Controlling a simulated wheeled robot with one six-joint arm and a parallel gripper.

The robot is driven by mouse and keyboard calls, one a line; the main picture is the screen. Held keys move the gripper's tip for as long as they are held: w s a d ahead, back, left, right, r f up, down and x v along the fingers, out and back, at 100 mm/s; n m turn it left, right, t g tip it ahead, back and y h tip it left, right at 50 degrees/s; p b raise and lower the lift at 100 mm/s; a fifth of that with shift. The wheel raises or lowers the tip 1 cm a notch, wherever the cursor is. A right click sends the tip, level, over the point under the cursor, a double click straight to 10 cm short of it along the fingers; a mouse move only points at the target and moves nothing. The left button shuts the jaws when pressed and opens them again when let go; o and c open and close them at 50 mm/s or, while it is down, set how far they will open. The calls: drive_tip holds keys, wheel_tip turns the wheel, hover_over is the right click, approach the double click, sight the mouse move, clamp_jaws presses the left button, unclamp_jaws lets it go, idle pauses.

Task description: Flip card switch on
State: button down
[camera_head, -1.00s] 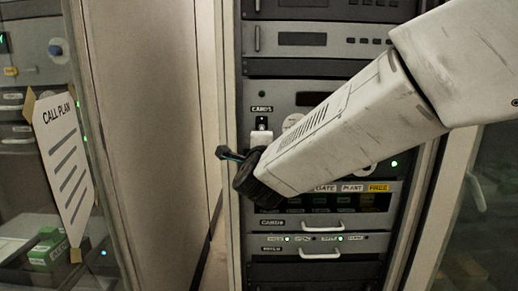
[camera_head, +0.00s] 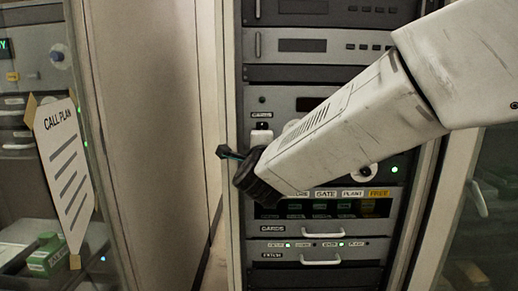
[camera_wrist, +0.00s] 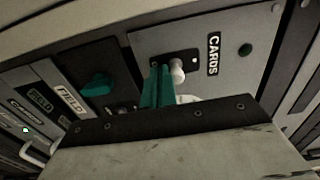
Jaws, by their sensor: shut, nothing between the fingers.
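The card switch (camera_head: 262,138) is a white lever on a dark plate, under a small label on a grey rack panel. In the wrist view the white lever (camera_wrist: 178,72) is beside the large CARDS label (camera_wrist: 213,54), and the round indicator lamp (camera_wrist: 245,50) looks dark. My gripper (camera_head: 224,153) has its thin fingers just left of and below the lever in the head view. In the wrist view its teal fingers (camera_wrist: 156,85) are shut and empty, right beside the lever. I cannot tell whether they touch it. My forearm hides much of the panel.
Below is a card bay (camera_head: 320,208) with several labelled cards, and a drawer handle (camera_head: 322,234) sticks out under it. A white dial (camera_head: 366,173) is partly behind my arm.

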drive_tip(key=shift+r, duration=0.2)
drive_tip(key=shift+f, duration=0.2)
drive_tip(key=s, duration=0.8)
drive_tip(key=shift+f, duration=0.45)
drive_tip(key=shift+a, duration=0.15)
